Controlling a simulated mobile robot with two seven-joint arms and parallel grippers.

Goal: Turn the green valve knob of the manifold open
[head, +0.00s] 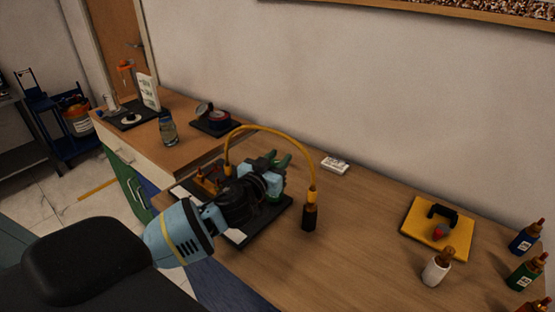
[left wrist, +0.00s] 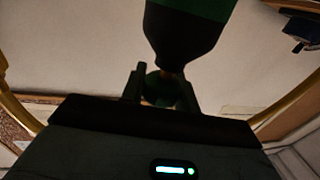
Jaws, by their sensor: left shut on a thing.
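My left gripper (head: 277,160) reaches over the manifold's black base plate (head: 238,238) on the table. In the left wrist view its two fingers (left wrist: 162,88) are shut around a round green knob (left wrist: 162,92). The knob sits on a short brass stem (left wrist: 172,72) from a green and black body (left wrist: 185,35). Much of the manifold is hidden behind my arm in the head view; some brass fittings (head: 207,182) show at its left. A yellow hose (head: 270,130) arches over my gripper to a dark upright fitting (head: 310,216). My right gripper is not in view.
A small white box (head: 335,164) lies near the wall. The table between hose and mat is clear.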

